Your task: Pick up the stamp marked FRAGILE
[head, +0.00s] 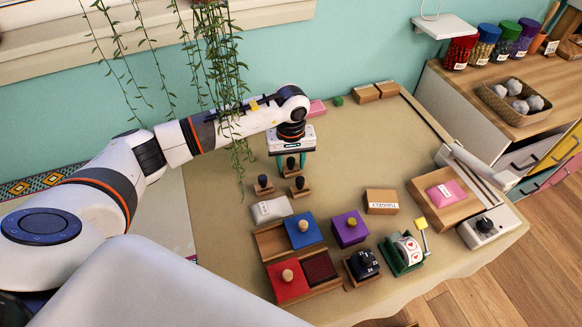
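Three wooden stamps with dark knob handles stand in a small group on the table (225,165). One is the rear stamp (291,165), one the left stamp (263,186), one the right stamp (300,187). No marking on them is legible, so I cannot tell which says FRAGILE. My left gripper (291,163) points down at the rear stamp, its green fingers apart on either side of that stamp's handle. I see no finger touching the handle. My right gripper is out of view.
In front of the stamps are a grey-white block (271,209), a wooden tray with ink pads (272,241), a purple pad (349,229), a dark number stamp (362,265) and a green tape dispenser (402,254). A cardboard box (381,201) stands to the right. Plants hang near my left arm.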

